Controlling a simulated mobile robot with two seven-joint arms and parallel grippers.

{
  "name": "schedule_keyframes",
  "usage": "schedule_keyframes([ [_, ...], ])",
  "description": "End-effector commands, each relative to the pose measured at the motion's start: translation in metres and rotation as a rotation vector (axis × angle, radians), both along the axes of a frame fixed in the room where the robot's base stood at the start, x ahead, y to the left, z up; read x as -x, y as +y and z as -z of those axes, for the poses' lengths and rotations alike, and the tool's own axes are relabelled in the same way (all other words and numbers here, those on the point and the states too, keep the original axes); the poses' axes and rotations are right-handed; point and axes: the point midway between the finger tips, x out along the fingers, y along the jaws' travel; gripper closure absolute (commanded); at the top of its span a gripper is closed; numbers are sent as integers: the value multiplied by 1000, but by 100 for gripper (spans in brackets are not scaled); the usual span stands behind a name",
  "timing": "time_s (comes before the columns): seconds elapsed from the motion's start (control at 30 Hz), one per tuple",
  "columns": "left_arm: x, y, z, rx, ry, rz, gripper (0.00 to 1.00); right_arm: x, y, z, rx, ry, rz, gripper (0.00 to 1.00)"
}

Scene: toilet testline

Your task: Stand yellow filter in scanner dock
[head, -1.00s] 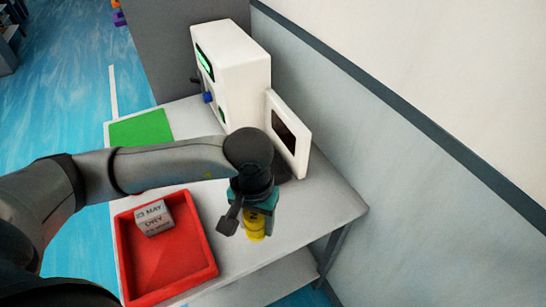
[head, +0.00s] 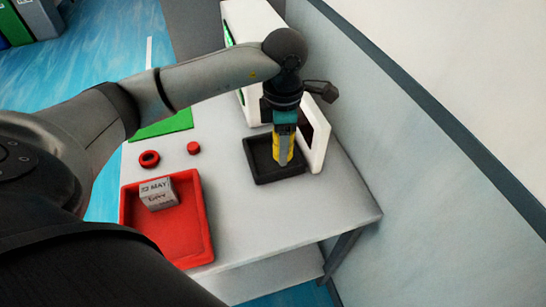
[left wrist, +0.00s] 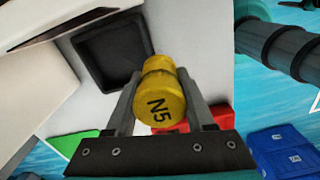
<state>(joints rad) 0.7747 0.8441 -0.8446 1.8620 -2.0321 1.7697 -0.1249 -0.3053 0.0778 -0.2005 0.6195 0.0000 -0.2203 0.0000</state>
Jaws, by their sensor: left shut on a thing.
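The yellow filter (left wrist: 162,92) is a cylinder marked N5 in the left wrist view. My left gripper (left wrist: 160,108) is shut on it, one finger on each side. In the head view the yellow filter (head: 276,148) shows behind the fingers of my left gripper (head: 285,155). It appears in front of the black square tray of the scanner dock (head: 258,175). In the left wrist view this dock (left wrist: 90,48) looks empty, and the filter overlaps its edge. I cannot tell whether the filter touches the dock. My right gripper is not in view.
A white screen panel (head: 318,150) stands close to the right of my left gripper. A red tray (head: 205,235) holds a grey block with a date (head: 157,193). A red ring (head: 149,158), a red button (head: 193,148) and a green mat (head: 170,124) lie left of the dock.

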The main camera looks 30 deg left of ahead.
Motion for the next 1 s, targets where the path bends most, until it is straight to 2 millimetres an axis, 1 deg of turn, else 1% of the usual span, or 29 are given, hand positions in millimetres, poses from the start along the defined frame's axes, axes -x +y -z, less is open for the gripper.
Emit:
schedule_keyframes([
  [0.1, -9, 6, -7, 2, -1, -257, 100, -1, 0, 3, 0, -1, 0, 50],
  [0.5, -34, 26, -34, 3, -1, -1132, 100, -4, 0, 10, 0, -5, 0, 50],
  [1.0, -57, 47, -71, 4, 1, -2202, 100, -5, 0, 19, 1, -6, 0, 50],
])
